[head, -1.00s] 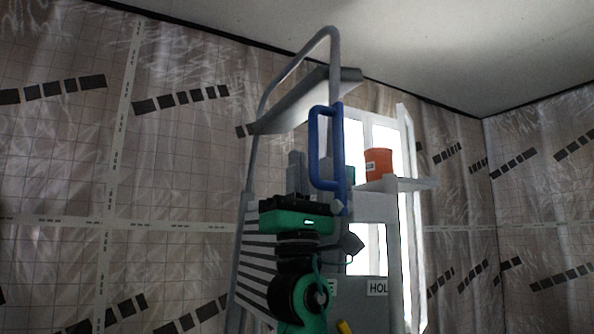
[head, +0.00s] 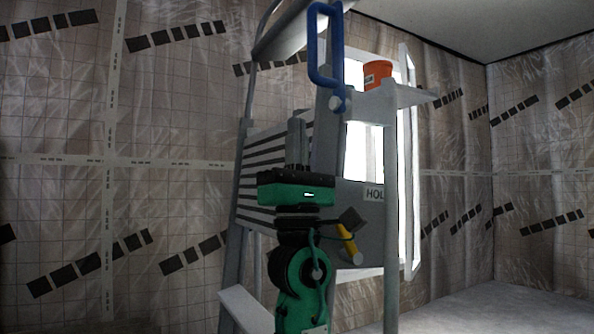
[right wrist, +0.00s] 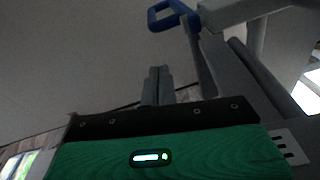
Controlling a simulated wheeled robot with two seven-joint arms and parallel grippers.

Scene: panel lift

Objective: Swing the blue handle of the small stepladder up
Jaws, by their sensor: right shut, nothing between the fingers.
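The small stepladder (head: 355,215) is grey and stands in the middle of the head view. Its blue handle (head: 313,50) is a rectangular loop at the ladder's upper part, reaching up from a round pivot. The blue handle also shows at the top of the right wrist view (right wrist: 172,15). My right gripper (head: 297,128) points up, below the handle and apart from it, in front of the striped steps. Its fingers also show in the right wrist view (right wrist: 157,84), together and with nothing between them. My left gripper is in neither view.
An orange bucket (head: 377,74) stands on the ladder's white shelf (head: 405,98), right of the handle. A tool with a yellow grip (head: 347,243) shows beside my right wrist. A bright window and sheeted walls lie behind. Bare floor (head: 470,305) shows at the lower right.

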